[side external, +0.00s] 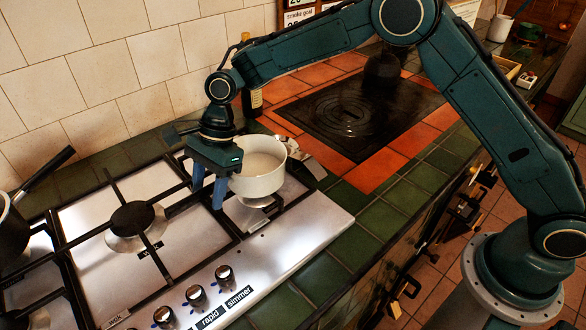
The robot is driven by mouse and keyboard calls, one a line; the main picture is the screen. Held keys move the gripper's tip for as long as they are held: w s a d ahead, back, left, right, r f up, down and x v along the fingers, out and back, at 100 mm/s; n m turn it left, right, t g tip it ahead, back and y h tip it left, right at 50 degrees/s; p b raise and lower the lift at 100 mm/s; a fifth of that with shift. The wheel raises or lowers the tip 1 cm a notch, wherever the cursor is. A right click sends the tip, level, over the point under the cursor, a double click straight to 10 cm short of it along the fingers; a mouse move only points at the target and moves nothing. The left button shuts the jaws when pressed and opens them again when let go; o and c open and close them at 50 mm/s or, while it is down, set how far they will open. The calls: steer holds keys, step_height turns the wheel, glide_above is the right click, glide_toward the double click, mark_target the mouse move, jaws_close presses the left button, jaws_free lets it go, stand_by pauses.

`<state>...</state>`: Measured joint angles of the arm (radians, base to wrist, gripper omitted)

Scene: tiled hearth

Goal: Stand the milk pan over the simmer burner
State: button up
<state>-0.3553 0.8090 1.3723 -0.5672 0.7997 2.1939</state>
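The white milk pan (258,178) is upright at the right end of the hob, over the right-hand burner (257,203), whose front edge shows below it. Whether its base rests fully on the grate is hard to tell. A knob label reading "simmer" (240,297) is on the hob's front right. My gripper (208,192) points down just left of the pan, its two blue fingers apart with a gap between them. The right finger is close to the pan's left side; whether it touches cannot be told. I see nothing held between the fingers.
A middle burner (134,218) under its black grate is bare. A dark pan (12,228) with a long handle stands at the far left. A bottle (252,98) stands behind my gripper by the tiled wall. A black hotplate (350,115) lies behind right.

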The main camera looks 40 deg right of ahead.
steer(key=shift+f, duration=0.15)
steer(key=s+v, duration=0.1)
steer(key=v, duration=1.3)
steer(key=shift+w, duration=0.45)
